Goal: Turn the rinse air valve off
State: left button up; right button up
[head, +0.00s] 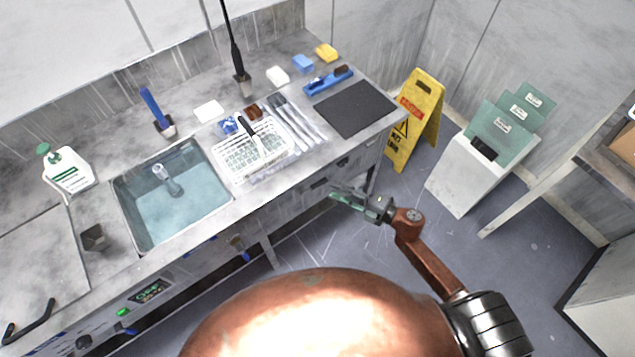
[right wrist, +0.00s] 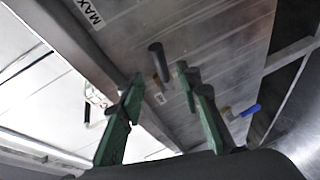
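I cannot read a label that marks the rinse air valve. A valve with a blue lever (right wrist: 250,110) on a brass fitting shows right of my right gripper in the right wrist view. A blue-handled valve (head: 237,246) also hangs under the sink front in the head view. My right gripper (right wrist: 160,80) has green fingers spread apart with nothing between their pads. A dark round peg (right wrist: 158,62) on the metal panel appears just beyond the gap between the fingertips; contact is not clear. In the head view this gripper (head: 345,194) is by the bench front, below the dark mat. My left gripper is out of view.
The bench carries a water-filled sink (head: 180,200), a white basket (head: 250,152) and a dark mat (head: 355,108). A yellow floor sign (head: 415,115) and a white bin (head: 468,180) with green plates stand to the right. The floor between is clear.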

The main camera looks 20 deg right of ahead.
aim_at(319, 184)
jog(key=x, duration=0.7)
jog(key=shift+w+a+b, duration=0.15)
jog(key=shift+w+b, duration=0.05)
jog(key=shift+b, duration=0.1)
jog(key=shift+c, duration=0.5)
grip_shut()
